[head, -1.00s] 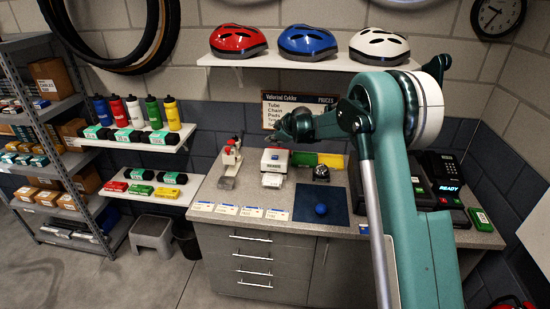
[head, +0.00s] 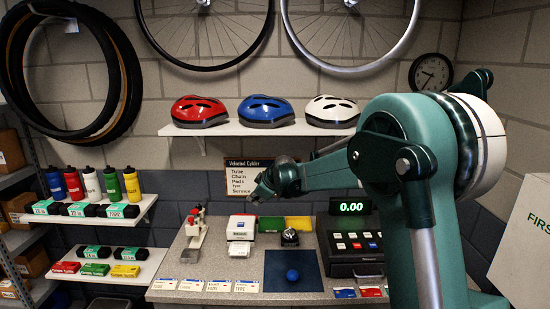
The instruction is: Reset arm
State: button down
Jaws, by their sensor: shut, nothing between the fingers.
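My green arm rises at the right of the head view and reaches left across the picture. My gripper (head: 256,196) is at its end, shut and empty, in the air above the back of the counter (head: 210,262). The fingers are small and dark here.
A blue ball (head: 292,275) lies on a dark blue mat (head: 279,261). A bell (head: 290,237), a red-and-white tool (head: 194,232) and a cash register (head: 352,245) reading 0.00 stand around it. A shelf (head: 221,129) with three helmets hangs above my arm.

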jog(key=s+d+r+m+h+b, duration=0.1)
jog(key=s+d+r+m, duration=0.1)
jog(key=s+d, duration=0.6)
jog(key=s+d+r+m+h+b, duration=0.1)
jog(key=s+d+r+m, duration=0.25)
jog(key=s, duration=0.85)
jog(key=s+d+r+m+b, duration=0.1)
jog(key=s+d+r+b, duration=0.1)
jog(key=s+d, duration=0.65)
jog(key=s+d+f+m+h+b, duration=0.1)
jog(key=s+d+f+m, duration=0.1)
jog(key=s, duration=0.9)
jog(key=s+d+f+m+h+b, duration=0.1)
jog(key=s+d+f+m, duration=0.2)
jog(key=s, duration=0.8)
jog(key=s+d+f+m+h+b, duration=0.1)
jog(key=s+d+f+m, duration=0.1)
jog(key=s+d+f, duration=0.3)
jog(key=s+f, duration=0.3)
jog(key=s, duration=0.2)
jog(key=shift+s+d+f+m, duration=0.3)
jog(key=shift+s+d+m, duration=0.05)
jog(key=shift+s, duration=0.05)
dwell(1.5)
